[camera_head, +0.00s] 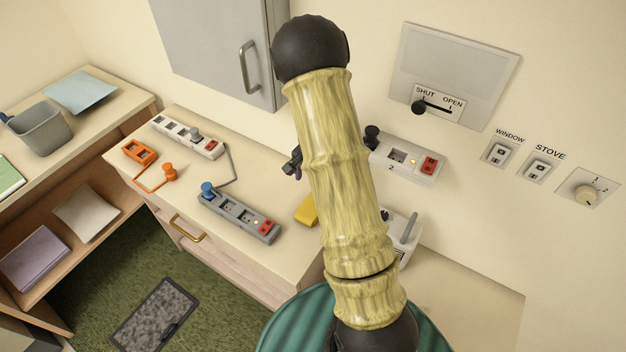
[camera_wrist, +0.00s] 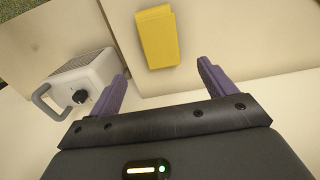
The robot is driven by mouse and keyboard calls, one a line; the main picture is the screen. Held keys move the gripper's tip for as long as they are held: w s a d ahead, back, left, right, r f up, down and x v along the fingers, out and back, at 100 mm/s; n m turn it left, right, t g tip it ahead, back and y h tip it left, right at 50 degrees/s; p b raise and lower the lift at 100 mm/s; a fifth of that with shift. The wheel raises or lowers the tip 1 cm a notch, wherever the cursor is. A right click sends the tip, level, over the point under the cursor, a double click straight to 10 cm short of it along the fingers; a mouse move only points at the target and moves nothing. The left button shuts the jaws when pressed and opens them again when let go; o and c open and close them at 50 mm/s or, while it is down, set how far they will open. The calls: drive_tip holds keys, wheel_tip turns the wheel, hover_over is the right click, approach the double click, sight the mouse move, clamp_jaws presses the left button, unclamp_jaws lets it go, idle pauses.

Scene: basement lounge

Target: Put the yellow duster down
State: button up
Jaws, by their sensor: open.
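The yellow duster (camera_head: 306,210) is a small yellow block on the beige cabinet top (camera_head: 262,175), partly hidden by my arm in the head view. In the wrist view the duster (camera_wrist: 158,37) shows ahead of my gripper (camera_wrist: 164,78). The gripper's two purple fingers are spread wide, with nothing between them. The duster appears apart from both fingers. In the head view my arm hides most of the gripper.
A white device with a handle and knob (camera_wrist: 82,84) stands left of the fingers. The wall carries a switch box (camera_head: 405,158).

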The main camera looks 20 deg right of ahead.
drive_tip(key=s+a+r+n+t, duration=0.1)
drive_tip(key=s+a+r+n, duration=0.4)
drive_tip(key=s+r, duration=0.2)
drive_tip(key=s+a+r+n+t, duration=0.1)
drive_tip(key=s+a+r+n, duration=0.4)
drive_tip(key=s+r, duration=0.3)
drive_tip(key=shift+a+n+t, duration=0.15)
drive_tip(key=shift+n+t, duration=0.15)
drive_tip(key=shift+n, duration=0.4)
drive_tip(key=shift+c, duration=0.2)
